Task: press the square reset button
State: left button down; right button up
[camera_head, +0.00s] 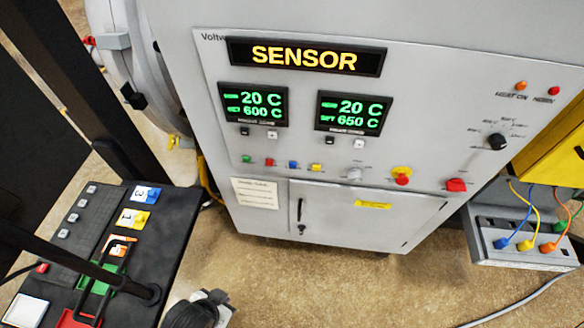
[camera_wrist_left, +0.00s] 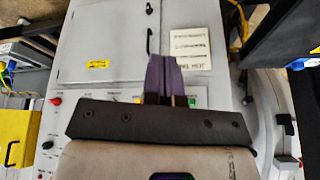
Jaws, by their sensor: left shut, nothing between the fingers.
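My left gripper (camera_head: 208,297) is partly in view at the bottom of the head view, low in front of the cabinet and well to the left of the button. In the left wrist view its purple fingers (camera_wrist_left: 165,75) are together with nothing between them, and the gripper body hides part of the panel. My right gripper is not in view.
A red knob on a yellow base (camera_head: 402,176) is left of the button, with a grey knob (camera_head: 354,174) and several small coloured buttons further left. A yellow box (camera_head: 553,145) and cabled socket box (camera_head: 524,249) stand right. A black cart (camera_head: 172,225) is lower left.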

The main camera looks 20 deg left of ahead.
aim_at(293, 165)
pick_arm(q)
jog(key=w+f+t+b, duration=0.4)
jog(key=w+t+b, duration=0.2)
jog(key=w, duration=0.8)
jog(key=w+f+t+b, duration=0.3)
jog(key=w+t+b, duration=0.35)
jog(key=w, duration=0.75)
jog(key=w+d+r+m+t+h+b, duration=0.2)
jog(key=w+m+h+b, duration=0.4)
jog(key=h, duration=0.4)
jog(key=shift+w+d+r+t+b, duration=0.15)
jog(key=shift+w+d+t+b, duration=0.45)
jog(key=shift+w+t, duration=0.5)
jog(key=shift+s, duration=0.1)
jog(key=w+a+b, duration=0.2)
jog(key=w+b, duration=0.3)
jog(key=w, duration=0.3)
jog(key=shift+w+b, duration=0.3)
